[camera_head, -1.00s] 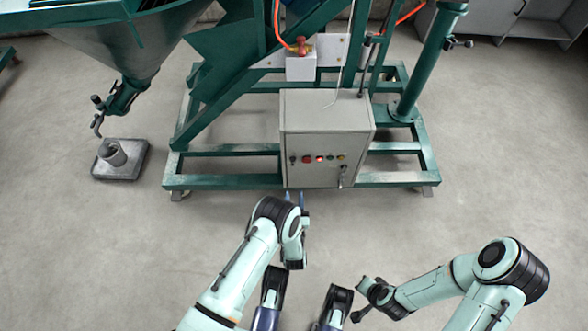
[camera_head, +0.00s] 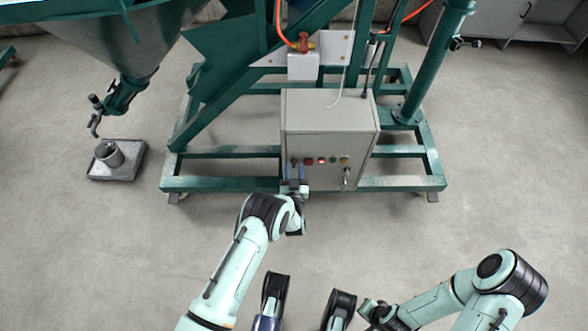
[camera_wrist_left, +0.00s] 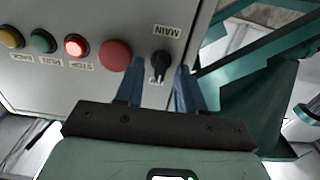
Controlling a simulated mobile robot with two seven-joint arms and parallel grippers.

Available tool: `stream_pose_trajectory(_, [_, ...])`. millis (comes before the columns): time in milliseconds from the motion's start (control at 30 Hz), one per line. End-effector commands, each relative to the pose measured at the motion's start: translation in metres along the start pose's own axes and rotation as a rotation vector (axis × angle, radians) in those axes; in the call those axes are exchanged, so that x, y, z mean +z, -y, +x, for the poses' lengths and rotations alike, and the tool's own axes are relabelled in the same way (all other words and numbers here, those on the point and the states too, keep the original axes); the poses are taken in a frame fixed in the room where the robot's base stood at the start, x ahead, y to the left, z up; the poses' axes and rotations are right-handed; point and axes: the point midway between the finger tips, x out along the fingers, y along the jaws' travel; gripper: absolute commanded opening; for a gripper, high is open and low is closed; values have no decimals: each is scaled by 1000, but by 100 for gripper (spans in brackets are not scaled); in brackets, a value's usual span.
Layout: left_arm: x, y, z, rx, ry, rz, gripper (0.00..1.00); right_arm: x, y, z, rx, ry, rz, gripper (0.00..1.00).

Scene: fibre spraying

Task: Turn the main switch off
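The main switch (camera_wrist_left: 160,63) is a black rotary knob under a MAIN label on the front of the grey control box (camera_head: 331,124). In the left wrist view its handle runs roughly up and down the picture; a small label below it is partly hidden. My left gripper (camera_wrist_left: 160,84) is open, with its two blue fingers spread on either side of the knob's lower end. Contact with the knob cannot be told. In the head view the left gripper (camera_head: 295,170) is at the box's lower left. My right gripper (camera_head: 368,314) is low in the picture, away from the box; its fingers are unclear.
A red button (camera_wrist_left: 115,55), a lit red stop button (camera_wrist_left: 76,46), a green button (camera_wrist_left: 43,41) and a yellow one (camera_wrist_left: 11,37) sit in a row beside the switch. A key (camera_head: 346,179) hangs from the box. The green frame (camera_head: 220,184) surrounds it.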

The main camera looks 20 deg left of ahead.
Motion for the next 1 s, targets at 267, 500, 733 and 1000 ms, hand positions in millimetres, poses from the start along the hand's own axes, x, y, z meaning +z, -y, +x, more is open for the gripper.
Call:
stream_pose_trajectory(267, [0,0,0,0,0,0,0,0,0,0,0,0,-1,0])
stream_pose_trajectory(500, [0,0,0,0,1,-17,0,0,0,0,-1,0,-1,0])
stream_pose_trajectory(733, [1,2,-1,-2,2,-113,0,0,0,0,0,0,-1,0])
stream_pose_trajectory(1000, [2,3,-1,-2,3,-337,0,1,0,1,1,3,0,0])
